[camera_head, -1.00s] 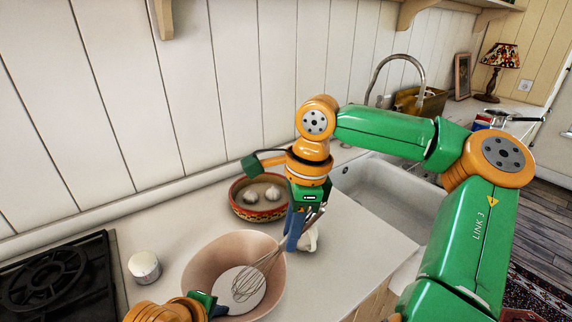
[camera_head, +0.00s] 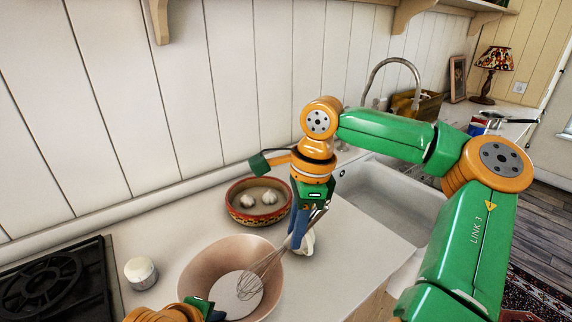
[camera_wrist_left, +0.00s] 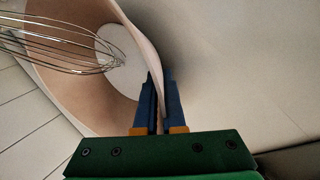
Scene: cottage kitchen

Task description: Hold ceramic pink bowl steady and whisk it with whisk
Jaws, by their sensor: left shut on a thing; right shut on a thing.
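The pink ceramic bowl (camera_head: 207,275) stands upright on the white counter at the lower middle of the head view. My left gripper (camera_wrist_left: 160,88) is shut on the bowl's rim, with one finger inside the wall and one outside. In the head view it shows only partly, at the bottom edge. The whisk (camera_head: 262,272) slants down into the bowl, its wire loops inside near the bottom. My right gripper (camera_head: 301,228) is shut on the whisk's handle, above and right of the bowl. The whisk's wires also show in the left wrist view (camera_wrist_left: 60,50).
A patterned red bowl (camera_head: 240,215) with garlic stands behind the pink bowl. More garlic (camera_head: 308,245) lies beside my right gripper. A small white jar (camera_head: 140,272) and the black stove (camera_head: 55,285) are at left. The sink (camera_head: 390,205) is at right.

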